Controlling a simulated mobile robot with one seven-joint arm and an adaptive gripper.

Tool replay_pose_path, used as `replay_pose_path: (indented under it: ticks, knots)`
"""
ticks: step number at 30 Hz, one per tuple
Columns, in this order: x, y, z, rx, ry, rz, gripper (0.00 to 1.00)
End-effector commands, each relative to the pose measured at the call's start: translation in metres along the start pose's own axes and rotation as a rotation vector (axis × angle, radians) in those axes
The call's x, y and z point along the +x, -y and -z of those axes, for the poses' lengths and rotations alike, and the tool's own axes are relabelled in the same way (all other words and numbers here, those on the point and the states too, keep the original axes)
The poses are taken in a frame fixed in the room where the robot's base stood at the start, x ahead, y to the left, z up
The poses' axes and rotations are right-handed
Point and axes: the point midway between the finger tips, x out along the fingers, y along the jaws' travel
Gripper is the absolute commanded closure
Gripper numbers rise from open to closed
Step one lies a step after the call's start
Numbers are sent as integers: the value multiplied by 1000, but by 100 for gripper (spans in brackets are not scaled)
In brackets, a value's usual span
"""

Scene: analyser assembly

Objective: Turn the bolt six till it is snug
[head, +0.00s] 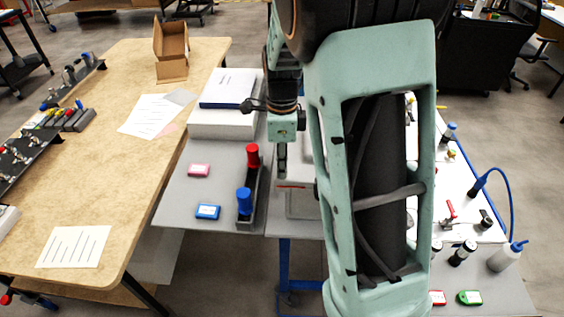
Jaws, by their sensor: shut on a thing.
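My gripper (283,163) points down in the middle of the head view, left of my large pale green arm link. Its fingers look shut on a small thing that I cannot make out. Below it is a light grey housing (297,209), with a thin red line near its top. My arm covers the right side of this housing. I cannot pick out bolt six; it is too small or hidden.
Left of my gripper, a dark rack (258,190) holds a red-handled tool (252,156) and a blue-handled tool (244,200). A white block with a book (228,88) stands behind.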

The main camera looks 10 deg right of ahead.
Motion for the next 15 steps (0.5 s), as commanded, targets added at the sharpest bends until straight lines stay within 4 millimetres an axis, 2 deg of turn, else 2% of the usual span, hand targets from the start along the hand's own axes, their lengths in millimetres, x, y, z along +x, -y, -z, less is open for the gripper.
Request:
replay_pose_path:
  ticks: [15]
  knots:
    - [-2,2,-1,60,3,6,100]
